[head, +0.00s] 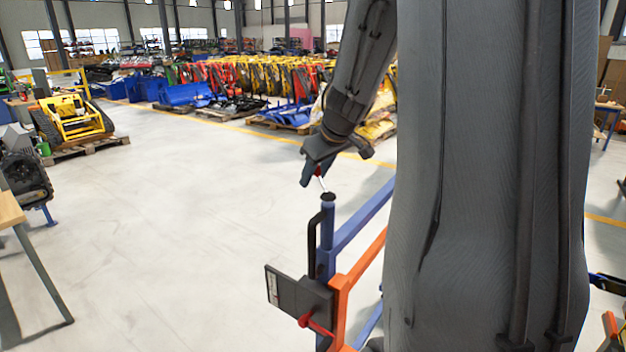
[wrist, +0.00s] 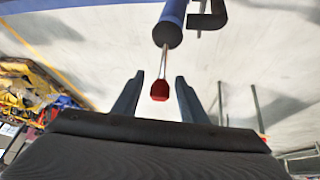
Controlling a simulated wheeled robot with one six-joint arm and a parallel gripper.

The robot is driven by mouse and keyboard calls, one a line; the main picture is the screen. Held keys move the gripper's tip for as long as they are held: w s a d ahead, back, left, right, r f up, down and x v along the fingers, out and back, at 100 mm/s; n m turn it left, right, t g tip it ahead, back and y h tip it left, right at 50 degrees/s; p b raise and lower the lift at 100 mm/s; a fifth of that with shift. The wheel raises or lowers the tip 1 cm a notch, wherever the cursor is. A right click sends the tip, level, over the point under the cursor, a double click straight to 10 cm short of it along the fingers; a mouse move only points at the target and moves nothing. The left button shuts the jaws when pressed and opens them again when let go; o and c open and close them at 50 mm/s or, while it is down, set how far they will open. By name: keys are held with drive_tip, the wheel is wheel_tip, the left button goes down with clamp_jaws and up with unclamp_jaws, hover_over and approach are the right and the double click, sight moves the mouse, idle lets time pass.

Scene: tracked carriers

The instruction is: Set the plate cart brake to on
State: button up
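The plate cart (head: 362,215) stands at the lower middle of the head view, a frame of blue and orange bars partly hidden behind my arm. A thin metal lever with a red knob (wrist: 160,91) rises from the top of its blue post (wrist: 170,27). My gripper (head: 313,173) is above that post, pointing down. In the wrist view my gripper (wrist: 158,80) is open, with the red knob between its fingers and a visible gap on both sides. The knob is mostly hidden by the fingers in the head view. No brake marking is readable.
A black box (head: 300,292) with a red handle (head: 317,325) is on the cart lower down. A black bar handle (head: 312,240) is beside the post. A table (head: 12,210) stands at the left. The floor between is clear.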

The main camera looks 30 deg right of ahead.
drive_tip(key=shift+v, duration=2.6)
